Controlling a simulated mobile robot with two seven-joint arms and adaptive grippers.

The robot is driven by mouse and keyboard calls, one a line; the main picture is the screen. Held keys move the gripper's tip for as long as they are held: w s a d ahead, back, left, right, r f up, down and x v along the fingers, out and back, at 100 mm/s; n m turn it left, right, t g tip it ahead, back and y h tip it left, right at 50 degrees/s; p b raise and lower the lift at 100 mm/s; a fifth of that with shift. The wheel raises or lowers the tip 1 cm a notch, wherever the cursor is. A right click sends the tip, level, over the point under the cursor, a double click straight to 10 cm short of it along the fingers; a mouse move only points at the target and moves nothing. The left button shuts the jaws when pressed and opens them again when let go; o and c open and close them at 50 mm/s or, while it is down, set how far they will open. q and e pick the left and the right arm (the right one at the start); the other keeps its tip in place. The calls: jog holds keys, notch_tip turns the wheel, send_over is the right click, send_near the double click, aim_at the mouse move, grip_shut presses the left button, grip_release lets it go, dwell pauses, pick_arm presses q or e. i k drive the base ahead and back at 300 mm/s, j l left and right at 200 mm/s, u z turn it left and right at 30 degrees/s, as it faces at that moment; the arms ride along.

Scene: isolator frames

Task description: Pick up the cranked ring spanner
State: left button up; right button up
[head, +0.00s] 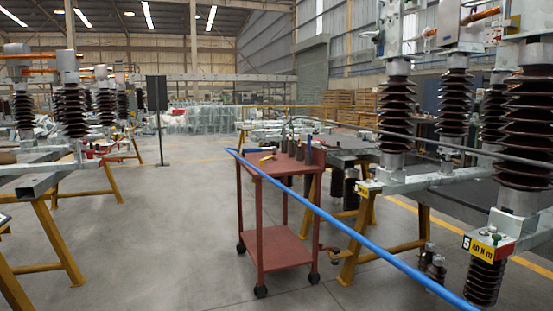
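I cannot make out the cranked ring spanner for certain. A red trolley (251,168) stands ahead, a little right of centre, with small objects on its top. One of them is a small item with a yellow part (267,157), lying near the left side of the top; it is too small to identify. Several dark upright objects (299,150) stand towards the back of the top. Neither of my grippers shows in the head view.
A long blue bar (352,226) runs diagonally past the trolley's front to the lower right. Insulator equipment (523,130) on yellow trestles (387,250) stands close on the right, with more trestles (58,243) on the left. The grey floor (165,225) between is clear.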

aim_at(261, 161)
jog(key=i+j+z, duration=0.25)
jog(key=i, duration=0.35)
jog(key=i+j+z, duration=0.2)
jog(key=i+j, duration=0.35)
jog(key=i+l, duration=0.05)
